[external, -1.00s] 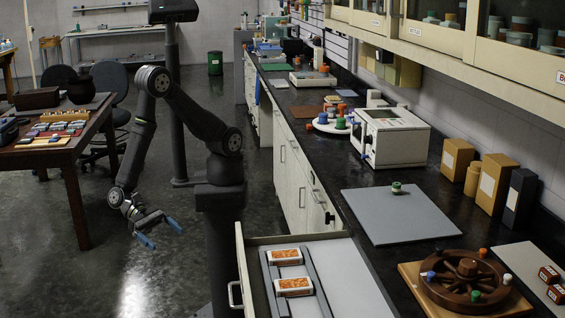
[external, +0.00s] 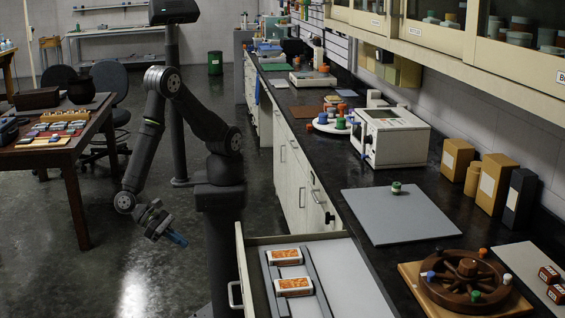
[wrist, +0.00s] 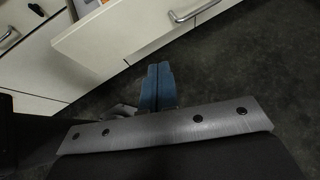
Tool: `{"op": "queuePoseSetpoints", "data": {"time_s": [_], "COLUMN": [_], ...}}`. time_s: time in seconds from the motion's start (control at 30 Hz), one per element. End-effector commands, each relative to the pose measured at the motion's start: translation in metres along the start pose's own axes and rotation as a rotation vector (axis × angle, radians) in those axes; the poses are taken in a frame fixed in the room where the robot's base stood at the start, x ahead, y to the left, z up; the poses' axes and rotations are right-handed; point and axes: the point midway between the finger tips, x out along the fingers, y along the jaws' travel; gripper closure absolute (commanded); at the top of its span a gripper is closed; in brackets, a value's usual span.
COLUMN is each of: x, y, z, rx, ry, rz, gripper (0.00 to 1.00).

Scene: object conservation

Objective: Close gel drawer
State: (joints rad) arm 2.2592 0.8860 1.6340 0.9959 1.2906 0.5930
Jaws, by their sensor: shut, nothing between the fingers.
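The gel drawer (external: 246,282) stands pulled out from the bench at the front, with a metal handle (external: 234,296) on its front face. Inside it lie two white and orange boxes (external: 293,287) on a grey tray. My gripper (external: 176,238) is shut and empty, its blue fingers together, over the floor to the left of the drawer and apart from it. In the wrist view the blue fingers (wrist: 158,88) are side by side, below the white drawer front (wrist: 120,35) and its handle (wrist: 192,10).
The dark bench top holds a grey mat (external: 400,215), a white machine (external: 390,137) and a brown wheel-shaped rack (external: 466,280). A wooden table (external: 55,150) and chairs stand at the left. The floor around my gripper is clear.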

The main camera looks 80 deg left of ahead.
Motion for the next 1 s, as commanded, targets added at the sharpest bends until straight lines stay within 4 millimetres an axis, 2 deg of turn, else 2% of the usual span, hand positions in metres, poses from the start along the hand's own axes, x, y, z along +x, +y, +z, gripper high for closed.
{"op": "queuePoseSetpoints", "data": {"time_s": [0.03,0.1,0.3,0.47,0.9,1.0], "x": [0.013,0.026,0.043,0.056,0.139,0.151], "y": [0.001,0.003,0.006,0.009,0.034,0.038], "z": [0.004,0.006,0.008,0.004,-0.018,-0.008], "rx": [-0.049,-0.108,-0.205,-0.213,-0.211,-0.215], "ry": [0.046,0.109,0.215,0.223,0.222,0.223], "rz": [0.070,0.156,0.286,0.299,0.299,0.296], "gripper": [1.00,1.00,1.00,1.00,1.00,1.00]}}
